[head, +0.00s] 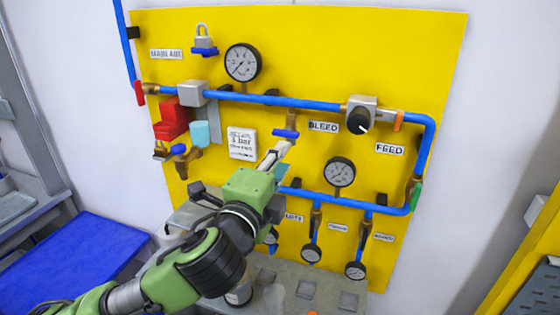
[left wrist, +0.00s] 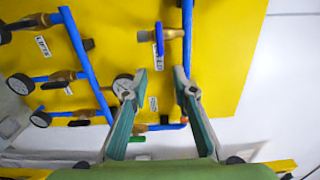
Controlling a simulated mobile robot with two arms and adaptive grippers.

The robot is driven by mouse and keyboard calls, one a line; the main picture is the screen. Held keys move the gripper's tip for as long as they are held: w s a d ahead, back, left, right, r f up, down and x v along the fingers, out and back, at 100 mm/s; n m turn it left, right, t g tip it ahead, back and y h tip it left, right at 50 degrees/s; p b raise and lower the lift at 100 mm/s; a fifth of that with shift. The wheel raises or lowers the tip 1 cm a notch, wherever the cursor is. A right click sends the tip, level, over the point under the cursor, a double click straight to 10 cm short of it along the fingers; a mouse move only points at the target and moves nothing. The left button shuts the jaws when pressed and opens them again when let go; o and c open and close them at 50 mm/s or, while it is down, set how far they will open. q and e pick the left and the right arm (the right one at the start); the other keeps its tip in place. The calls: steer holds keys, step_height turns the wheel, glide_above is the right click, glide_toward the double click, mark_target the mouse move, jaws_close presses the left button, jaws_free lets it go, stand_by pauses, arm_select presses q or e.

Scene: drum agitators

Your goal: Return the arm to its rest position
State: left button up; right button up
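My left arm reaches in from the lower left of the head view, and its gripper (head: 281,153) is in front of the yellow panel (head: 390,60), just below a blue valve handle (head: 286,134) left of the BLEED label. In the left wrist view the two fingers of the gripper (left wrist: 161,78) are spread apart with nothing between them. The blue handle (left wrist: 159,39) shows beyond the fingertips, apart from them in that view. My right gripper is not in view.
The panel carries blue pipes (head: 285,101), an upper gauge (head: 242,62), a lower gauge (head: 340,172), a black knob (head: 358,121) and a red box (head: 173,118). A grey bench (head: 330,285) is below. A blue surface (head: 75,262) is at the left.

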arm_select(q)
steer(key=s+a+f+n+g+y, duration=0.1)
steer(key=s+a+f+n+g, duration=0.2)
steer(key=f, duration=0.5)
steer(key=s+a+f+n+g+y, duration=0.1)
steer(key=s+a+f+n, duration=0.2)
steer(key=f+n, duration=0.35)
steer(key=s+a+f+n+g+y, duration=0.2)
steer(key=s+a+f, duration=0.1)
steer(key=f, duration=0.7)
steer(key=s+a+f+n+g+y, duration=0.1)
steer(key=s+a+f+n+g, duration=0.35)
steer(key=s+f, duration=0.55)
steer(key=s+a+f+n+g, duration=0.35)
steer(key=s+a+f, duration=0.3)
steer(key=s, duration=0.65)
step_height(320, 180, down, 34)
steer(key=s+f+g+b, duration=0.1)
steer(key=s+b, duration=0.1)
steer(key=b, duration=0.6)
steer(key=s+a+f+b, duration=0.1)
steer(key=s+f+b, duration=0.2)
steer(key=s+f, duration=0.5)
steer(key=s+a+f+g+b, duration=0.1)
steer(key=s+f+b, duration=0.2)
steer(key=s+f, duration=0.5)
step_height(320, 180, down, 6)
steer(key=shift+s+a+y, duration=0.25)
steer(key=shift+s+y, duration=0.05)
steer(key=shift+s, duration=0.1)
